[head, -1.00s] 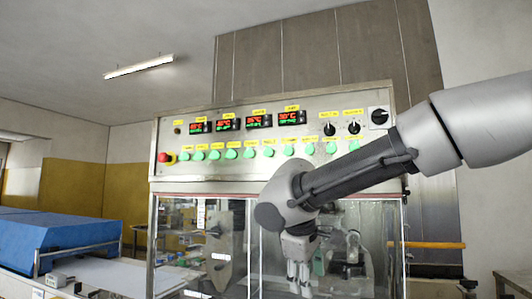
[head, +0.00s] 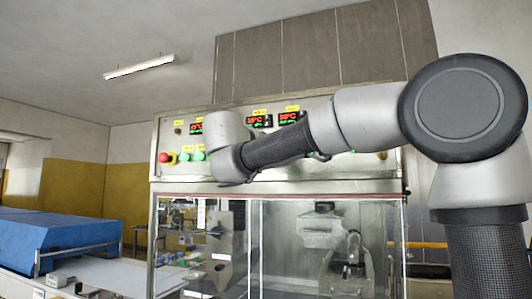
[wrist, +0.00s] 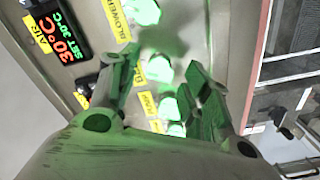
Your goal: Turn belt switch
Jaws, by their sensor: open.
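The control panel (head: 170,140) faces me in the head view, with a row of green buttons (head: 185,156) partly covered by my arm. I cannot tell which control is the belt switch; the small labels are mostly unreadable. My gripper (wrist: 163,62) is open in the wrist view, its two fingers spread in front of the panel. A green button (wrist: 168,106) with a yellow label (wrist: 147,104) shows between the fingers. Another green button (wrist: 145,11) lies above, by a label reading BLOWER (wrist: 117,18). Contact cannot be judged. In the head view my arm hides the gripper.
A red mushroom button (head: 165,158) sits at the panel's left end. A display (wrist: 62,38) reading 30°C is left of the fingers. A glass-fronted cabinet (head: 280,250) stands below the panel. A blue-covered machine (head: 60,240) is at the left.

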